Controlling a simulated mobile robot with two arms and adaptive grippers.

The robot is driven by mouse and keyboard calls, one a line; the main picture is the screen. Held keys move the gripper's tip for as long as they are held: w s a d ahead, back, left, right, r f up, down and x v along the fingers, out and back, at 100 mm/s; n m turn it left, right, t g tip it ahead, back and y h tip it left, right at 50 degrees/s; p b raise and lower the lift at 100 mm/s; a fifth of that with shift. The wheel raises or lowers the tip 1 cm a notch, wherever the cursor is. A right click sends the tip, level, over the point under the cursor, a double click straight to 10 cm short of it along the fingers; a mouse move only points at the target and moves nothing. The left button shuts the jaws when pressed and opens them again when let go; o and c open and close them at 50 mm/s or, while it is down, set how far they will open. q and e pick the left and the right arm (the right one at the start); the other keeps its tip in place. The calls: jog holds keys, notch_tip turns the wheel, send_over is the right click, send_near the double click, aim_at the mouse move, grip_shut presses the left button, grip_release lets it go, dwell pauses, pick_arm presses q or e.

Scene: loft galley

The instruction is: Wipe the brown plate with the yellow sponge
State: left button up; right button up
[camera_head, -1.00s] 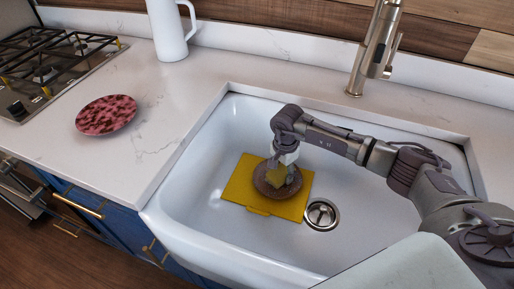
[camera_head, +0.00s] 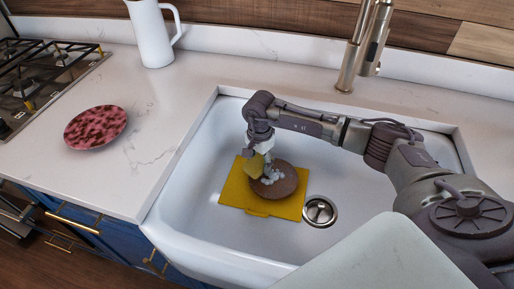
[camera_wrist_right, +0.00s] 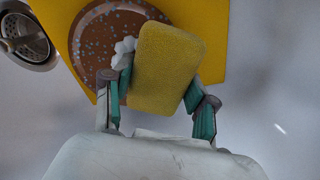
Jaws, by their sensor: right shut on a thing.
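The brown plate (camera_head: 284,185) lies on a yellow board (camera_head: 236,190) at the bottom of the sink. White foam-like blobs (camera_head: 271,177) sit on the plate's left part. In the right wrist view the plate (camera_wrist_right: 92,30) shows pale blue specks. My right gripper (camera_head: 258,158) is shut on the yellow sponge (camera_head: 254,166), at the plate's upper left edge in the head view. In the right wrist view the gripper's fingers (camera_wrist_right: 162,95) clasp the sponge (camera_wrist_right: 165,68) from both sides. Whether the sponge touches the plate I cannot tell. My left gripper is not in view.
The white sink (camera_head: 185,215) has a metal drain (camera_head: 319,211) right of the board and a faucet (camera_head: 362,45) behind. A red mottled plate (camera_head: 95,127) and a white pitcher (camera_head: 152,35) stand on the counter left, near a stove (camera_head: 45,75).

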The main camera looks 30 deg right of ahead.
notch_tip(320, 180, up, 2)
jog(key=shift+p, duration=0.4)
jog(key=shift+w+r+p, duration=0.1)
jog(key=shift+r+p, duration=0.35)
jog(key=shift+r, duration=0.3)
jog(key=shift+r+p, duration=0.3)
jog(key=shift+r, duration=0.35)
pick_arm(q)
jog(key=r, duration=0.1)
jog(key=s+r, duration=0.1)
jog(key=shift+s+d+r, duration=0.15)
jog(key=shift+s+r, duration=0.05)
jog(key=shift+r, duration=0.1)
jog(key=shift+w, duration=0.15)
